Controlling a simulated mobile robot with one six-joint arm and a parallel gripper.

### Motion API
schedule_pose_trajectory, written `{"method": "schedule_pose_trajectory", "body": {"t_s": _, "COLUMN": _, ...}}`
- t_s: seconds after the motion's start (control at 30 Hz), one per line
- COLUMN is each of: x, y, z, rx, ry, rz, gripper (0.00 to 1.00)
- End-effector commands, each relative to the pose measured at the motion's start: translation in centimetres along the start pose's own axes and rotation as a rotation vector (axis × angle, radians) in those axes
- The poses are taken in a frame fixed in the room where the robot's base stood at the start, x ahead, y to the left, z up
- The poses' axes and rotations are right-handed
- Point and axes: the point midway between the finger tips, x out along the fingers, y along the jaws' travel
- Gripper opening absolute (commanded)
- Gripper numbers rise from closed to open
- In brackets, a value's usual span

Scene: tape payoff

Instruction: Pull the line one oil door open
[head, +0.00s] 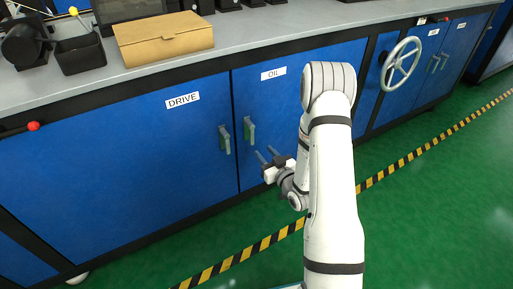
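The blue oil door (283,88), labelled OIL, is shut in the bench front in the head view. Its upright grey-green handle (249,131) is near its left edge. My gripper (265,154) is just right of and below that handle in the picture, with its two thin fingers apart and nothing between them. It appears apart from the handle, but the depth gap is hard to judge. My white arm hides the right part of the oil door.
The blue DRIVE door (130,150) is shut, its handle (224,139) close beside the oil handle. A handwheel (400,63) projects at right. A cardboard box (164,38) sits on the worktop. Green floor with a striped line (240,256) lies clear before the bench.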

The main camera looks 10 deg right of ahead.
Motion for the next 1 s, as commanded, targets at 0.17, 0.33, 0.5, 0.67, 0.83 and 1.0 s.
{"method": "schedule_pose_trajectory", "body": {"t_s": 0.17, "x": 2.4, "y": -0.1, "z": 0.0, "rx": -0.002, "ry": 0.008, "rz": -0.003, "gripper": 0.36}}
{"method": "schedule_pose_trajectory", "body": {"t_s": 0.33, "x": 5.2, "y": -0.1, "z": 0.0, "rx": -0.002, "ry": 0.007, "rz": -0.002, "gripper": 0.36}}
{"method": "schedule_pose_trajectory", "body": {"t_s": 0.5, "x": 7.0, "y": 0.0, "z": -0.1, "rx": -0.001, "ry": 0.005, "rz": 0.000, "gripper": 0.36}}
{"method": "schedule_pose_trajectory", "body": {"t_s": 0.67, "x": 7.5, "y": 0.1, "z": -0.1, "rx": -0.001, "ry": 0.003, "rz": 0.001, "gripper": 0.36}}
{"method": "schedule_pose_trajectory", "body": {"t_s": 0.83, "x": 7.5, "y": 0.1, "z": -0.1, "rx": 0.000, "ry": 0.003, "rz": 0.001, "gripper": 0.36}}
{"method": "schedule_pose_trajectory", "body": {"t_s": 1.0, "x": 7.5, "y": 0.1, "z": -0.1, "rx": 0.000, "ry": 0.003, "rz": 0.002, "gripper": 0.24}}
